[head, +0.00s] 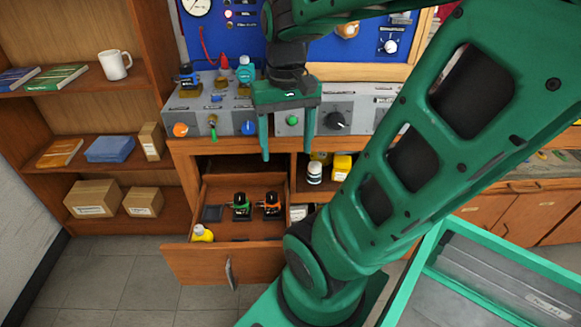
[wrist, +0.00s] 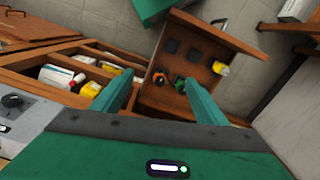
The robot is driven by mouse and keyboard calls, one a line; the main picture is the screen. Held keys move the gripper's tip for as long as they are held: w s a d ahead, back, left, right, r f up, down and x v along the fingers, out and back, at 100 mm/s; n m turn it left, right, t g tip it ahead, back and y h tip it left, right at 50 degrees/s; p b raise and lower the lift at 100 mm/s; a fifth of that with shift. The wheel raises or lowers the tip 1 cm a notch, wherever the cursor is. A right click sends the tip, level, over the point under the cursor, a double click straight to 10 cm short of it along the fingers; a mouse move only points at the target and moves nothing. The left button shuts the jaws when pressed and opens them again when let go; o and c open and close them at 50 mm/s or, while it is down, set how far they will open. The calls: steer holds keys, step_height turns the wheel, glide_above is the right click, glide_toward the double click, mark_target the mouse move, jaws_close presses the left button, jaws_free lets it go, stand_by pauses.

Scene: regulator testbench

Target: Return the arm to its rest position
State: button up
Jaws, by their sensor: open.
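My gripper (head: 288,133) is open and empty, pointing down in front of the testbench panel (head: 352,122) and above the open drawer (head: 228,265). In the wrist view my gripper (wrist: 158,100) shows its two green fingers apart, with the drawer (wrist: 195,112) beyond them. My green arm spans the right half of the head view and hides part of the bench and the shelf below it.
The pulled-out drawer holds a green-topped regulator (head: 240,207), an orange-topped regulator (head: 271,205) and a yellow bottle (head: 202,233). A bookcase (head: 152,60) stands at left. A teal-rimmed tray (head: 500,253) is at lower right.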

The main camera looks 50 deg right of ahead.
steer(key=s+a+f, duration=0.2)
steer(key=s+f, duration=0.1)
steer(key=s, duration=0.1)
steer(key=shift+s+a+f+n, duration=0.15)
steer(key=shift+f+n, duration=0.1)
steer(key=shift+n, duration=0.05)
steer(key=shift+w+f, duration=0.2)
steer(key=shift+w, duration=0.45)
stand_by(0.4)
